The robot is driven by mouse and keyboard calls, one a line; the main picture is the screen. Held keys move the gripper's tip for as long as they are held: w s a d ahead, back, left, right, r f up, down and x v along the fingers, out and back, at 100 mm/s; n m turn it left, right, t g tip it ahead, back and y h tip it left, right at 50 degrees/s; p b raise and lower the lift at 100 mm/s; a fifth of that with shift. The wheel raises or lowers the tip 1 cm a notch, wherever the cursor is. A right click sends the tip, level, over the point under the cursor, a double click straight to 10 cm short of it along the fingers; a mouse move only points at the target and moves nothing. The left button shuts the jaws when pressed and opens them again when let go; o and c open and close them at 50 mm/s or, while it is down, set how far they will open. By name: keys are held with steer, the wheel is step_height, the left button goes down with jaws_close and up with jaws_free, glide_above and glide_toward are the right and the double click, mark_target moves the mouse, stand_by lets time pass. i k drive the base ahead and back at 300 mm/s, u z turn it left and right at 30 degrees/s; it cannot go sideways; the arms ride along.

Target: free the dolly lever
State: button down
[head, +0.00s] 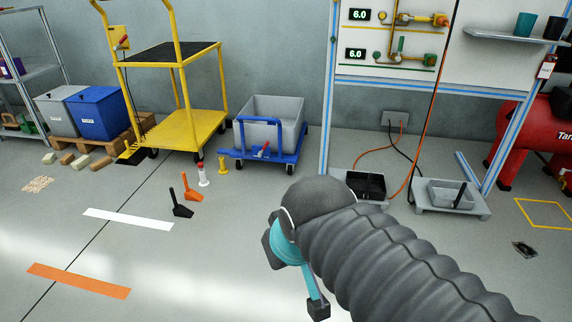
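A blue dolly (240,158) on dark casters carries a grey bin (280,130) and stands near the back wall, right of a yellow cart.
A yellow cart (190,122) stands left of the dolly. Black (181,208), orange (192,195), white (203,178) and yellow (222,165) upright pieces stand on the floor before the dolly. Right are low trays (448,208), cables and a blue-framed panel (328,110).

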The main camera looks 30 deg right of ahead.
mark_target(264, 148)
steer(key=k, duration=0.3)
steer(key=z, duration=0.8)
steer(key=i, duration=0.65)
steer(key=z, duration=0.8)
steer(key=i, duration=0.8)
steer(key=u, duration=0.85)
steer(key=i, duration=0.65)
steer(key=u, duration=0.75)
